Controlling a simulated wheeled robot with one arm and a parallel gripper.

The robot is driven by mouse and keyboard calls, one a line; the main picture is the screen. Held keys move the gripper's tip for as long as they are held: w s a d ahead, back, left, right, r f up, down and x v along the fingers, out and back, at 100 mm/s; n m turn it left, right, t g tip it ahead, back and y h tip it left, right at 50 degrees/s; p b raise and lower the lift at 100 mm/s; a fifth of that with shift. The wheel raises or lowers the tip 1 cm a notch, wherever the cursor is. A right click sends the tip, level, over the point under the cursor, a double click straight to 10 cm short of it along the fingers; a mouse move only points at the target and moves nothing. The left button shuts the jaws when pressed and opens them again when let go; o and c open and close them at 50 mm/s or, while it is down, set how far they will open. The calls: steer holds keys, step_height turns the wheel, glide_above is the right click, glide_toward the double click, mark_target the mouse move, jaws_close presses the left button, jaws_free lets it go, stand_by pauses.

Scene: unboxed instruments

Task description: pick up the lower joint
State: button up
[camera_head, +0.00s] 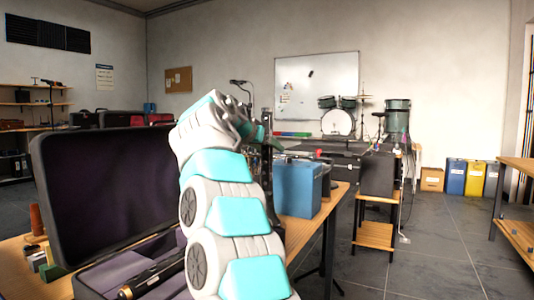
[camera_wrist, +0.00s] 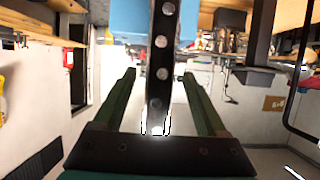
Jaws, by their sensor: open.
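My gripper (camera_wrist: 158,75) shows in the wrist view with its two green fingers apart. A long black piece with silver round fittings (camera_wrist: 161,42) runs between the fingers, with a gap on each side; it may be the lower joint, but I cannot tell for sure. A bright ring shows at its end near the palm. In the head view, my gripper (camera_head: 257,132) is raised beyond the open case, left of the blue box. A black tube with metal rings (camera_head: 150,277) lies in the case; which joint it is I cannot tell. My arm hides part of the case.
The open dark case (camera_head: 105,195) stands on a wooden table (camera_head: 15,272). A blue box (camera_head: 298,188) stands near the table's right end. A small wooden stand (camera_head: 373,237) is to its right. Open grey floor (camera_head: 440,265) lies at the right.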

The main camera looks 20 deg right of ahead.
mark_target(272, 150)
steer(key=x, duration=0.3)
steer(key=shift+d+f+p, duration=0.1)
steer(key=shift+f+p, duration=0.1)
steer(key=shift+p, duration=0.15)
jaws_close()
steer(key=shift+r, duration=0.1)
